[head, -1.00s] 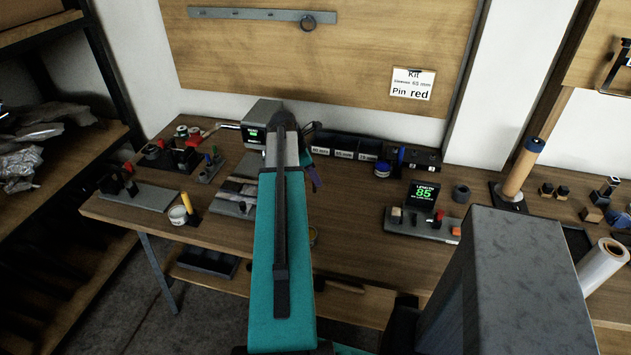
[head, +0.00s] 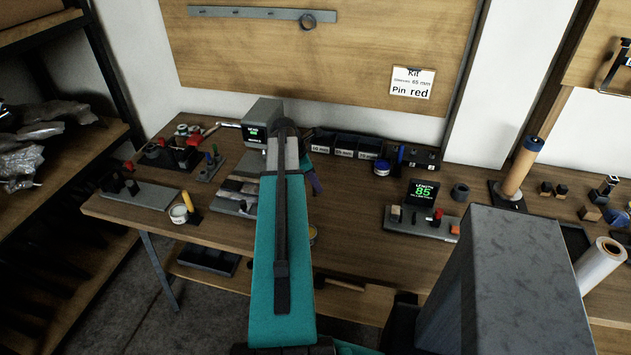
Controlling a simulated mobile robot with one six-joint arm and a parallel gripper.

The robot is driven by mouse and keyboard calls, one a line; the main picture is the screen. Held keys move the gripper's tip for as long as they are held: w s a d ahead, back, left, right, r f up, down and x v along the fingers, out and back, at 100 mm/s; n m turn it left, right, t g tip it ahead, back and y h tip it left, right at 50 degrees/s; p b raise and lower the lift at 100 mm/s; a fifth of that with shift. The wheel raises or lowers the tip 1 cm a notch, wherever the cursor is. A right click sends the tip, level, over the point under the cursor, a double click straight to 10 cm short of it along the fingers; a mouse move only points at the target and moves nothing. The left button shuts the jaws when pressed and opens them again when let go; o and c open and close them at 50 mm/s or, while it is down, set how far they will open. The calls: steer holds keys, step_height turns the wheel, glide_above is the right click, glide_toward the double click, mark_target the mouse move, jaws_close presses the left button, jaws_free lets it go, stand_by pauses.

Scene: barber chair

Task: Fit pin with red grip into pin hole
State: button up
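My teal arm reaches away over the bench, and its links cover most of my gripper; only a dark part near the wrist (head: 314,180) shows, so its fingers and anything between them are hidden. A small pin stand (head: 207,172) left of the arm holds small upright pins with green and blue tops; no red one is clear there. A grey plate (head: 150,197) at the bench's left carries dark blocks and a small red-topped piece (head: 128,166). I cannot tell whether that is the red-grip pin. The pin hole cannot be made out.
A grey device with a green screen (head: 262,118) stands behind the arm. Labelled bins (head: 345,147) line the back. A length gauge (head: 422,192) reads 85. The card (head: 411,83) reads "Pin red".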

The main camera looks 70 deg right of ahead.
steer(key=shift+r, duration=0.2)
steer(key=b+v, duration=0.2)
steer(key=v, duration=1)
steer(key=shift+o, duration=0.6)
